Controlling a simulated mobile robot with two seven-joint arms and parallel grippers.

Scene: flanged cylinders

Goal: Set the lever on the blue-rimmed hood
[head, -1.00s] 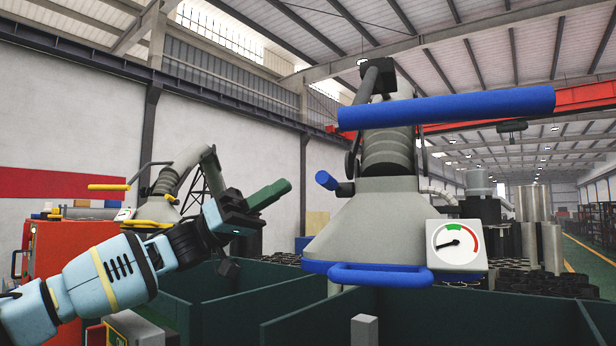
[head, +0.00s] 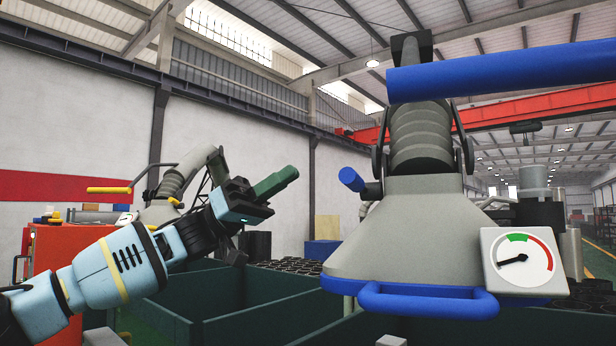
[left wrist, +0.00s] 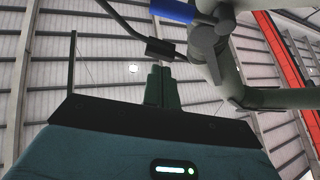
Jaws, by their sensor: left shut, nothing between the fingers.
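The blue-rimmed hood (head: 400,235) is a grey cone with a blue rim and a blue front handle (head: 430,301). Its lever (head: 351,180) has a blue grip and sticks out left from the neck. A round gauge (head: 522,261) on the hood has a green band at the top, a red band at the right and a needle pointing left. My left gripper (head: 287,175) is shut and empty, left of the lever and apart from it. In the left wrist view, its green fingers (left wrist: 162,86) are together and the blue grip (left wrist: 172,10) shows beyond them. My right gripper is out of view.
A thick blue bar (head: 500,70) crosses above the hood. A second hood (head: 158,212) with yellow handles stands behind my left arm. Green bin walls (head: 250,325) lie below. Open air separates my left gripper from the lever.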

